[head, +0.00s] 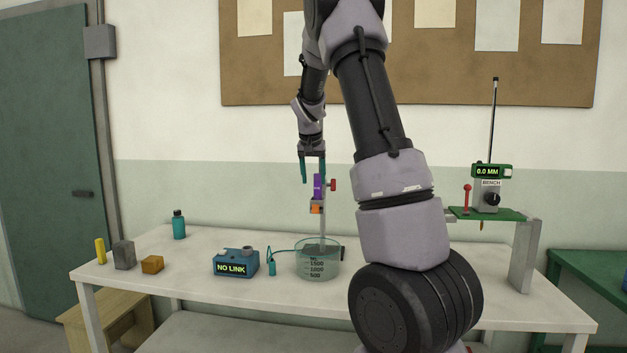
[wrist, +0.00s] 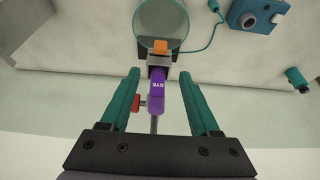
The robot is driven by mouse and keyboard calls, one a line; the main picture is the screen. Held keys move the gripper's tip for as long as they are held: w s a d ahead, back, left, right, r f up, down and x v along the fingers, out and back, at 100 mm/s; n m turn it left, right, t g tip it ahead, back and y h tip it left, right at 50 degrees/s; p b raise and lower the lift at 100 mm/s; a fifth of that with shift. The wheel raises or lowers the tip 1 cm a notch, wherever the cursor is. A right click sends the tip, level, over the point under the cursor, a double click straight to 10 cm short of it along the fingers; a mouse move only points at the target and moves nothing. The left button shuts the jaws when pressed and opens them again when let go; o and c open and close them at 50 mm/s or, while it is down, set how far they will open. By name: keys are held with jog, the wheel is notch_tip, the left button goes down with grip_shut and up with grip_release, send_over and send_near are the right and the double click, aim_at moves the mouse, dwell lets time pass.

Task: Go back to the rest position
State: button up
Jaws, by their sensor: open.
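My gripper (head: 312,178) hangs fingers-down above the back of the white table, with its teal fingers spread. A purple piece marked DYE (head: 318,187) stands upright in a grey clamp on a metal rod, above the glass beaker (head: 319,264). In the wrist view my gripper (wrist: 160,78) is open, and the purple piece (wrist: 160,90) lies between its fingers with a visible gap on each side. An orange part (head: 316,209) sits under the clamp and also shows in the wrist view (wrist: 160,46).
A red knob (head: 333,185) sticks out beside the clamp. The blue NO LINK box (head: 236,263), a teal bottle (head: 179,225), a grey block (head: 124,255), an orange block (head: 152,264) and a yellow cylinder (head: 100,251) stand on the table (head: 200,290). A bench instrument (head: 487,193) stands at right.

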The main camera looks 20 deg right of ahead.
jog(key=s+a+r+n+t+y, duration=0.1)
jog(key=s+a+r, duration=0.25)
jog(key=s, duration=0.45)
jog(key=s+a+r+t+y, duration=0.1)
jog(key=s+a+r+y, duration=0.15)
jog(key=s+a, duration=0.4)
jog(key=s+a+r+n+y, duration=0.15)
jog(key=s+r, duration=0.25)
jog(key=s, duration=0.5)
jog(key=s+a+f+t, duration=0.1)
jog(key=s+a, duration=0.4)
jog(key=s, duration=0.6)
jog(key=shift+a+f, duration=0.2)
jog(key=shift+f, duration=0.1)
